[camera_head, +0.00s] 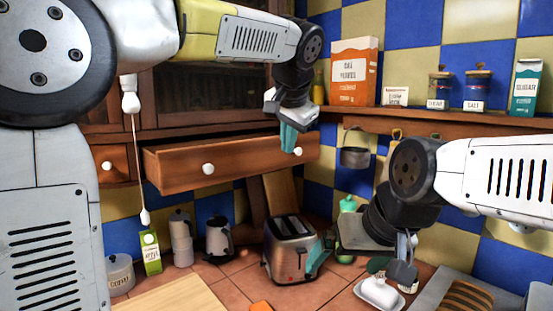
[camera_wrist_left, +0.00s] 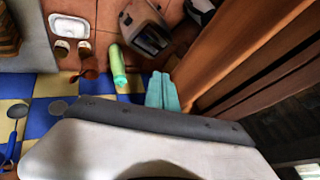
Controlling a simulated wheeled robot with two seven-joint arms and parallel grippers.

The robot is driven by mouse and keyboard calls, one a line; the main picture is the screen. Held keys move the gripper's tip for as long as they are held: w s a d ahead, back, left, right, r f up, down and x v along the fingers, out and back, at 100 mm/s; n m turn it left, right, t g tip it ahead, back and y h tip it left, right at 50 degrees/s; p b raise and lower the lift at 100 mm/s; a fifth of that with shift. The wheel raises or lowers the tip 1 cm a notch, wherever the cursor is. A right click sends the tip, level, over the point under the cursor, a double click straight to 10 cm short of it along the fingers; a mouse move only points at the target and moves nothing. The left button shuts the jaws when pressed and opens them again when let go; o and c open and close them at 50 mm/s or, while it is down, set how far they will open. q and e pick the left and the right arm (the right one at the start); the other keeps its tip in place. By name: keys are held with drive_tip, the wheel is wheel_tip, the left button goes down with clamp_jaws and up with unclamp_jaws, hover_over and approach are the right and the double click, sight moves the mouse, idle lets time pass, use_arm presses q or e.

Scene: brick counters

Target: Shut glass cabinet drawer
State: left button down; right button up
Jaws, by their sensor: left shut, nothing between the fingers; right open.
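The glass cabinet drawer (camera_head: 245,167) is pulled out below the cabinet in the head view, its interior showing behind the wooden front. It has a white knob near the left (camera_head: 208,168) and another near the right end. My left gripper (camera_head: 288,140) is shut and empty, pointing down at the right part of the drawer front. In the left wrist view its teal fingers (camera_wrist_left: 162,92) are together, close beside the wooden drawer front (camera_wrist_left: 235,60); I cannot tell whether they touch. My right gripper (camera_head: 362,262) is open, low over the counter on the right.
A butter dish (camera_head: 380,293) lies under my right gripper. A shelf (camera_head: 440,117) with a box and jars is at the right. A small drawer (camera_head: 108,166) is at the left.

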use_arm(q)
drive_tip(key=w+a+f, duration=0.1)
drive_tip(key=w+f, duration=0.6)
drive_tip(key=w, duration=0.3)
drive_tip(key=shift+w+a+f, duration=0.25)
drive_tip(key=shift+f, duration=0.05)
